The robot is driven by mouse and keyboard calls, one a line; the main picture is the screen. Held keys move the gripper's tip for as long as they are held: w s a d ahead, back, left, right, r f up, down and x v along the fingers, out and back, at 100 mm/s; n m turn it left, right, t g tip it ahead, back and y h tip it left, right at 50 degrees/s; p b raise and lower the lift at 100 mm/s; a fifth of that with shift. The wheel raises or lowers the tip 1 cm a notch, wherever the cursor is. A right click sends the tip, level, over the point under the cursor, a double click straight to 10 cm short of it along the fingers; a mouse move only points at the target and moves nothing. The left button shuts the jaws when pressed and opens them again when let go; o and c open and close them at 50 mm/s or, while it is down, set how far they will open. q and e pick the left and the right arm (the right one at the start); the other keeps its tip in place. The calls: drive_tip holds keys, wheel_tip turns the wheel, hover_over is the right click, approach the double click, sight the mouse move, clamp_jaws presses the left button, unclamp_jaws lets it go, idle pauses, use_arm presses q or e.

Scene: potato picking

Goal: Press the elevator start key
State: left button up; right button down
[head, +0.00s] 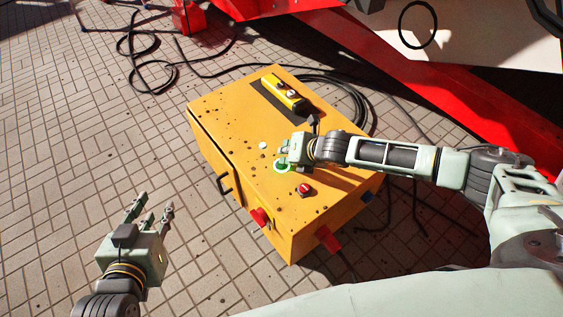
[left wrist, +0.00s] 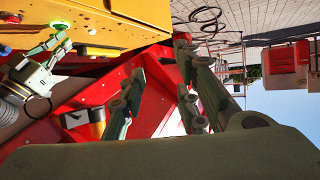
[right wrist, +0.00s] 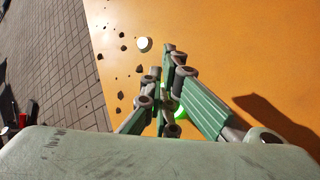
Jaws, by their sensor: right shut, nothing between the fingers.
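A green lit key (head: 281,168) is on the top of the orange control box (head: 225,120). My right gripper (head: 284,156) is shut and empty, with its fingertips right at the green key and partly covering it. In the right wrist view a green glow (right wrist: 181,112) shows between and behind the fingers; whether they touch the key I cannot tell. The green key (left wrist: 67,46) also shows in the left wrist view beside the right fingertips. My left gripper (head: 150,207) is open and empty above the paving, left of the box.
A red knob (head: 304,189) and a white round cap (head: 263,145) are on the box top near the green key. A yellow handheld control (head: 284,93) lies at the back of the box.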

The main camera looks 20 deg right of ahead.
drive_tip(key=shift+r, duration=0.1)
drive_tip(key=shift+r+p, duration=0.2)
drive_tip(key=shift+p, duration=0.15)
drive_tip(key=shift+r+p, duration=0.25)
drive_tip(key=shift+p, duration=0.1)
use_arm(q)
drive_tip(key=s+a+f+g+y, duration=0.1)
drive_tip(key=s+a+f+g, duration=0.2)
drive_tip(key=s+f+g, duration=0.2)
drive_tip(key=shift+s+a+f+g+y+p, duration=0.15)
drive_tip(key=shift+s+f+g+y+p, duration=0.15)
drive_tip(key=shift+s+f, duration=1.1)
use_arm(e)
drive_tip(key=shift+r, duration=0.2)
use_arm(q)
drive_tip(key=shift+s+r, duration=0.35)
